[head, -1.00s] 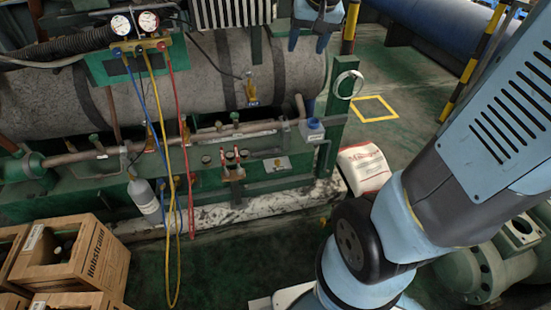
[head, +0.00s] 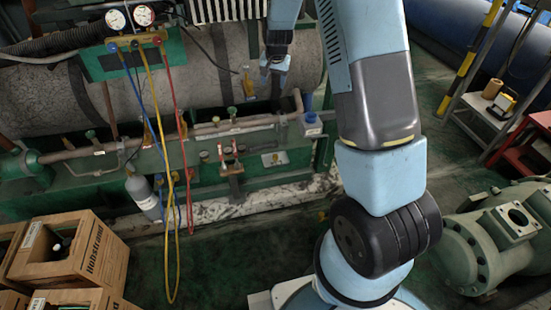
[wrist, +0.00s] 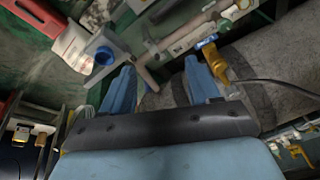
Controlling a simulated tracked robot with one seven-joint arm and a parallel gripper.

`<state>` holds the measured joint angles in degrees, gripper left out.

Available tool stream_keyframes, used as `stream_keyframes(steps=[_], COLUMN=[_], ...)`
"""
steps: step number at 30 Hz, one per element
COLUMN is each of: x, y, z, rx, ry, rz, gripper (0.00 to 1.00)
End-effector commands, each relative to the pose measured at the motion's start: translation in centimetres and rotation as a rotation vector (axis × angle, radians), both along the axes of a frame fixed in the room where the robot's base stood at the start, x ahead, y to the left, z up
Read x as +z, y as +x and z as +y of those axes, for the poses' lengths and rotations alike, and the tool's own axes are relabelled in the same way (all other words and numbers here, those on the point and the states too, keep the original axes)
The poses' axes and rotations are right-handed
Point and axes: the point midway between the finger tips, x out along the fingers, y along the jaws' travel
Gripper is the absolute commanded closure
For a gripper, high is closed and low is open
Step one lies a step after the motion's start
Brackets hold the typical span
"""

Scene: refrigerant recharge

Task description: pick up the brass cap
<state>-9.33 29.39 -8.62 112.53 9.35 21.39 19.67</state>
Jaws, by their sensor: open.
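A brass-coloured fitting (head: 247,83) stands on the grey lagged tank, left of my gripper (head: 275,66) in the head view. In the wrist view the brass fitting (wrist: 219,65) has a blue part at one end and a dark hose, and lies just beyond the right finger. I cannot tell which part of it is a separate cap. My gripper (wrist: 160,82) is open with nothing between its two blue fingers. Behind the gap are the tank and pipework. Whether a finger touches the fitting cannot be told.
A gauge manifold (head: 137,42) with blue, yellow and red hoses hangs at the left. A blue-topped container (head: 312,123) stands at the skid's right end; its blue opening (wrist: 104,55) shows in the wrist view. Wooden crates (head: 75,262) stand lower left, a green pump (head: 497,240) lower right.

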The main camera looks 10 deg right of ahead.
Motion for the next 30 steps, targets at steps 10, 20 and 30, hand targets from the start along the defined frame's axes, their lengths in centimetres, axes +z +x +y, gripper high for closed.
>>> stream_keyframes(steps=[10,20,30], x=[-13.8,-27.2,-34.4], y=[3.9,4.7,4.1], z=[0.2,-0.2,-0.6], rx=[-0.078,-0.136,-0.161], ry=[-0.035,-0.081,-0.108], rz=[0.039,0.06,0.065], gripper=[0.39,0.39,0.39])
